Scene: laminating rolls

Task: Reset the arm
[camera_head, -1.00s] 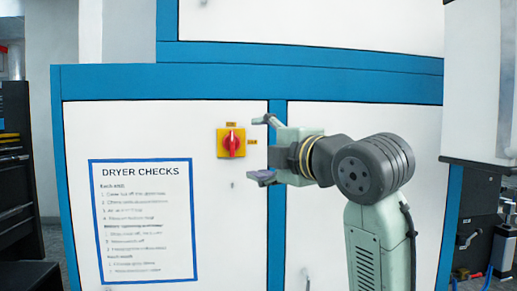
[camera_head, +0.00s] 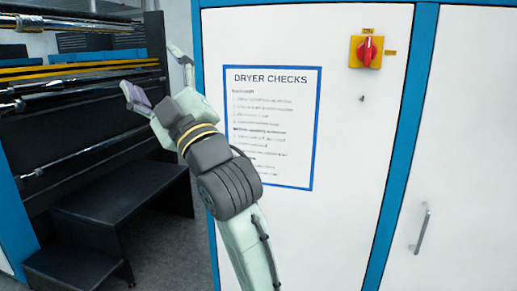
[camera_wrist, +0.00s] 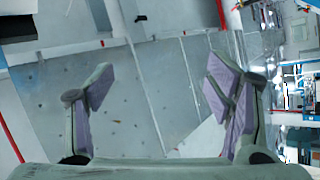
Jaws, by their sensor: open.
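My gripper (camera_head: 155,80) is in the left half of the head view, at the end of my arm, which reaches up and left from the bottom. Its two fingers are spread apart with nothing between them. In the wrist view the open fingers (camera_wrist: 160,95) with purple pads stand at left and right, and the gap between them is empty. The gripper appears in front of the left edge of the white cabinet, close in the picture to the rollers. I cannot tell its exact distance from either.
A white cabinet (camera_head: 300,225) with blue frame carries a "DRYER CHECKS" sign (camera_head: 272,150), a red rotary switch (camera_head: 367,50) on yellow and a door handle (camera_head: 422,231). At left are metal rollers (camera_head: 70,98) and black steps (camera_head: 110,200). Grey floor (camera_head: 170,255) shows between.

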